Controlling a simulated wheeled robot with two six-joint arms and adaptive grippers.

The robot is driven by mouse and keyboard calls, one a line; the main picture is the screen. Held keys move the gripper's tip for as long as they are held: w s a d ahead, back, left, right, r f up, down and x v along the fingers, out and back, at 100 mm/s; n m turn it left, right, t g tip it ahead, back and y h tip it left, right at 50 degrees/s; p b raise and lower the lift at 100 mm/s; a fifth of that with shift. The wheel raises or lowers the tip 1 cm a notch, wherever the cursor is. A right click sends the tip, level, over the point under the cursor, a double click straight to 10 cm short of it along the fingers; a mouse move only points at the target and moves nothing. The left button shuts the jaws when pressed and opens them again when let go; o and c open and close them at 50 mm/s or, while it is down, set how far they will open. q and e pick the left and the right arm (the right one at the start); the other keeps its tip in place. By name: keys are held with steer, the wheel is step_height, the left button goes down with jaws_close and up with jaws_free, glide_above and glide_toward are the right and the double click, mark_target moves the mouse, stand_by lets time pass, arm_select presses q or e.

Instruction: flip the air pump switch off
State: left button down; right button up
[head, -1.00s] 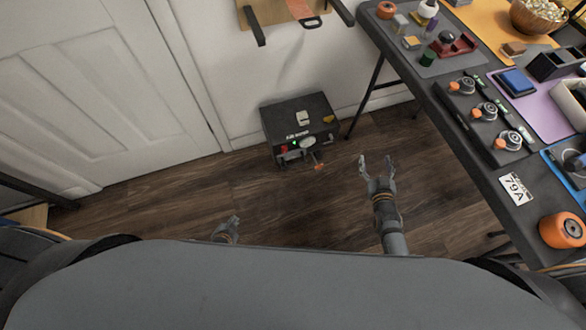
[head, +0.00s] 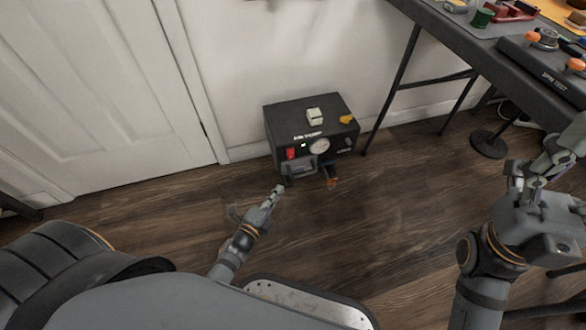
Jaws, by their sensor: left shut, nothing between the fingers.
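The air pump (head: 285,120) is a black box on the floor against the wall. Its front carries a red switch (head: 290,153) at the left, a small light beside it, a round white gauge (head: 319,146) and a grey handle (head: 300,167). Whether the switch is on or off is too small to tell. My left gripper (head: 276,192) is shut and empty, in front of and below the pump's front in the picture, seemingly apart from it. My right gripper (head: 541,162) is at the right edge near the workbench, fingers apart, seen empty.
A dark workbench (head: 470,58) with tools stands at the upper right, its legs (head: 391,90) right of the pump. A white door (head: 90,90) is at left. The wooden floor (head: 380,210) before the pump is clear.

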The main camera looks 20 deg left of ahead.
arm_select(q)
steer(key=b, duration=0.2)
glide_toward(293, 156)
steer(key=w+d, duration=0.3)
steer(key=d, duration=0.1)
steer(key=shift+w+a+f+b, duration=0.2)
steer(key=shift+w+a+b, duration=0.15)
steer(key=shift+w+a, duration=0.2)
steer(key=shift+w+a+f+b, duration=0.2)
steer(key=shift+w+a+b, duration=0.2)
steer(key=shift+w, duration=0.3)
steer(key=shift+w+a, duration=0.25)
steer(key=b, duration=0.3)
steer(key=shift+w+a+f, duration=0.15)
steer(key=shift+w+f, duration=0.05)
steer(key=shift+f, duration=0.15)
steer(key=shift+r+p, duration=0.3)
steer(key=shift+p, duration=0.1)
